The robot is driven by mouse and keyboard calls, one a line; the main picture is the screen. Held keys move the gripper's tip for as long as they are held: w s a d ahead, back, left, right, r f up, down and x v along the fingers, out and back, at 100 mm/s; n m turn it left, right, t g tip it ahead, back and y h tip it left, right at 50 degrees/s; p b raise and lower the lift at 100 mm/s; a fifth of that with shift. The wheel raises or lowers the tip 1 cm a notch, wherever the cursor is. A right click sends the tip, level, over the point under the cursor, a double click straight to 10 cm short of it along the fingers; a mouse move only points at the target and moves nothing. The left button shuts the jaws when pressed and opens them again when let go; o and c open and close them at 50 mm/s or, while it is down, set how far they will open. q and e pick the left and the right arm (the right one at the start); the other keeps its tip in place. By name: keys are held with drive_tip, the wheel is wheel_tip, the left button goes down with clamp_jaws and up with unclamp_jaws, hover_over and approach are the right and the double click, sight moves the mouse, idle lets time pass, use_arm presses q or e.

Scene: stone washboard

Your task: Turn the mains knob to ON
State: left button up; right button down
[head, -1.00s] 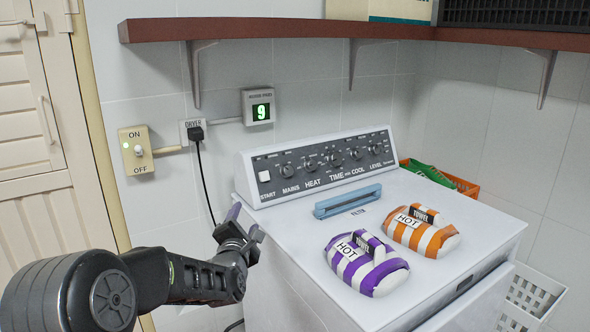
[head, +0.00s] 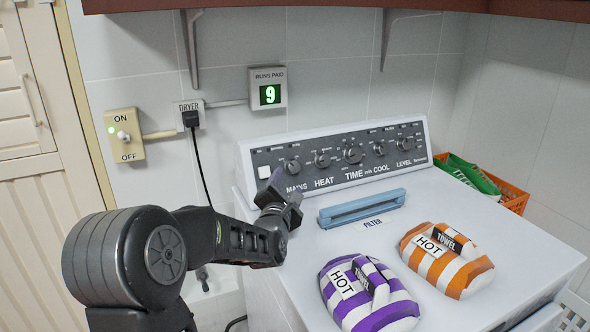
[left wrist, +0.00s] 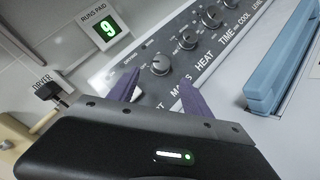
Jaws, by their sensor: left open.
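The mains knob (head: 292,166) is the leftmost round knob on the dryer's dark control panel (head: 338,158). It also shows in the left wrist view (left wrist: 160,65), just ahead of my purple fingertips and slightly apart from them. My left gripper (head: 272,184) is in front of the panel's left end, below the knob. In the left wrist view its two fingers (left wrist: 158,92) are spread with nothing between them. The label under the knob is partly hidden by a finger in that view. I cannot read the knob's pointer setting clearly. My right gripper is not in view.
A blue filter handle (head: 361,207) stands on the dryer top, right of my gripper. A purple-striped bundle (head: 335,277) and an orange-striped bundle (head: 470,272) lie nearer the front. A wall switch (head: 125,135) and a counter reading 9 (head: 269,94) are behind.

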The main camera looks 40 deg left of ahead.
sight(293, 169)
use_arm(q)
drive_tip(key=shift+p+x, duration=0.95)
drive_tip(key=shift+x, duration=3.05)
drive_tip(key=shift+c, duration=0.5)
clamp_jaws()
